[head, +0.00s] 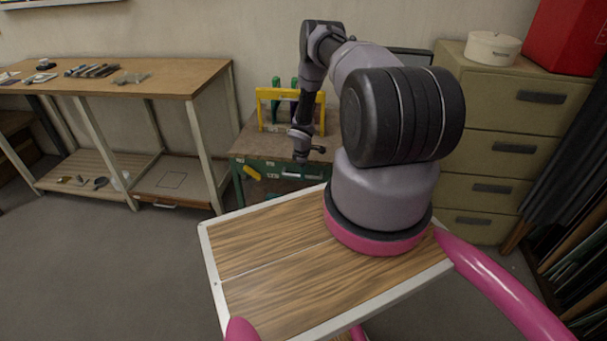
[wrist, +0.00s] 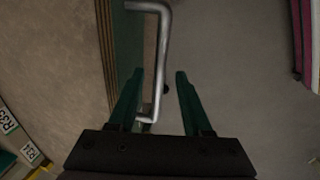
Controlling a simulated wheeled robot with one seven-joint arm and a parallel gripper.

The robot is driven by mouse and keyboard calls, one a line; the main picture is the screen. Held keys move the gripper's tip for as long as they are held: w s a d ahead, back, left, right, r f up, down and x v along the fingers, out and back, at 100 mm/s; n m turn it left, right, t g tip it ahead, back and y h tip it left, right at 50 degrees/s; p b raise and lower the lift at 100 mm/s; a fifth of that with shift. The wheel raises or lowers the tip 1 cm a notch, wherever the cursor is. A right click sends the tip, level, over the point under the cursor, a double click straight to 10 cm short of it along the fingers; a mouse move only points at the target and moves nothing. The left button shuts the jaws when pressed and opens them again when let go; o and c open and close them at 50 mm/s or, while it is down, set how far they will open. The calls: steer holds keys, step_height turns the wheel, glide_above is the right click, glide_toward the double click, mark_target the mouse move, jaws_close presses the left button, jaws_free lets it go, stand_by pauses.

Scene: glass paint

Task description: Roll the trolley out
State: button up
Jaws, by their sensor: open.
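The green trolley (head: 240,155) with a worn brown top stands against the back wall, between the wooden bench and the drawer cabinet. My gripper (head: 302,157) is low at the trolley's front side, small and partly dark in the head view. In the wrist view my gripper (wrist: 155,78) is open, with one green finger on each side of a grey metal bar handle (wrist: 161,60). The handle stands out from the trolley's green side (wrist: 127,60). Its lower end lies between the fingers, nearer the left one. I cannot tell whether a finger touches it.
A yellow rack (head: 290,95) with green-handled tools stands on the trolley. A wooden bench (head: 130,75) is to the left and an olive drawer cabinet (head: 490,140) to the right. Grey floor (head: 110,260) is clear in front and to the left.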

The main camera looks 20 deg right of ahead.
steer(key=shift+d+f, duration=0.1)
steer(key=shift+f, duration=0.5)
jaws_close()
steer(key=shift+w, duration=0.1)
stand_by(1.0)
